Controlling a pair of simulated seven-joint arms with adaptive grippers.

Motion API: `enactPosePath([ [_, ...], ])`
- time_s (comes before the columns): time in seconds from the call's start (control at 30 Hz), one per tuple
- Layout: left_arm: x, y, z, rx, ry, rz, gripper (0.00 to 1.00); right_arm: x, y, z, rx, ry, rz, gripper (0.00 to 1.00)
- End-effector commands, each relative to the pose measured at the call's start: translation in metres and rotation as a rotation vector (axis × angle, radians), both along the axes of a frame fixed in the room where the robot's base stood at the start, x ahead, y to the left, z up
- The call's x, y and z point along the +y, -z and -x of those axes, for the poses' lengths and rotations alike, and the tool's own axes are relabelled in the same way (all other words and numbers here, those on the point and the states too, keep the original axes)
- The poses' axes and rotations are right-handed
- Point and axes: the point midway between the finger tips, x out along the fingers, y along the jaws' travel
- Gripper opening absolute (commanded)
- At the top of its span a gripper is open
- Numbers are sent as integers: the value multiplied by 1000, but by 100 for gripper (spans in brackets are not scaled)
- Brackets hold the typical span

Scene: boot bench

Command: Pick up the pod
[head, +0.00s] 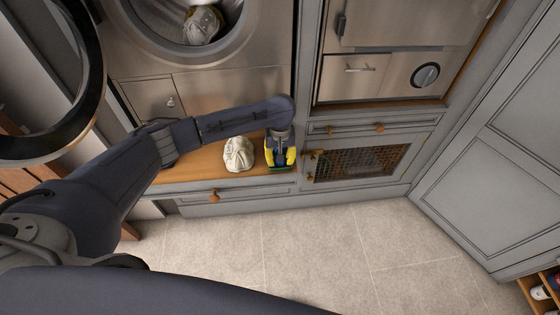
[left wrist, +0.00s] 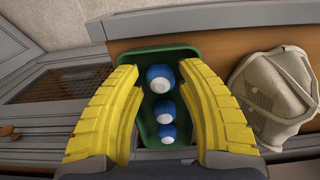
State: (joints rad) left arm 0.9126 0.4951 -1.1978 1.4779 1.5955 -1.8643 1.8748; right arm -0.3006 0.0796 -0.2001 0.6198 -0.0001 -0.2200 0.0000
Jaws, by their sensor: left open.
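Three blue-and-white pods lie in a row in a small green tray (left wrist: 178,52) in the left wrist view: a larger far pod (left wrist: 161,79), a middle pod (left wrist: 163,112) and a near pod (left wrist: 167,134). The tray sits on the wooden bench top. My left gripper (head: 280,157) is above it, pointing down, with its yellow fingers spread. In the left wrist view the open fingers (left wrist: 158,72) stand on both sides of the row, with nothing held. Whether they touch the tray cannot be told. My right gripper is not in view.
A crumpled off-white cap (head: 239,154) lies on the wooden bench top (head: 190,172), left of the tray. A mesh-fronted cabinet panel (head: 360,163) is to the right. An open washer (head: 190,25) with cloth inside is behind. The tiled floor (head: 320,235) in front is clear.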

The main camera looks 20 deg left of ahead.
Motion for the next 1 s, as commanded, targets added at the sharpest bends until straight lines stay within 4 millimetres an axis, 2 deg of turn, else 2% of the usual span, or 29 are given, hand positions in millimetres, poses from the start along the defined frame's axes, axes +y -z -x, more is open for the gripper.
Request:
enactPosePath([
  [0.27,0,2,1,1,0,-1,38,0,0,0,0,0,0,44],
  [0.5,0,2,1,1,0,-1,13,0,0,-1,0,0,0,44],
  [1.0,0,-2,0,-1,0,0,11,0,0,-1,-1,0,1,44],
])
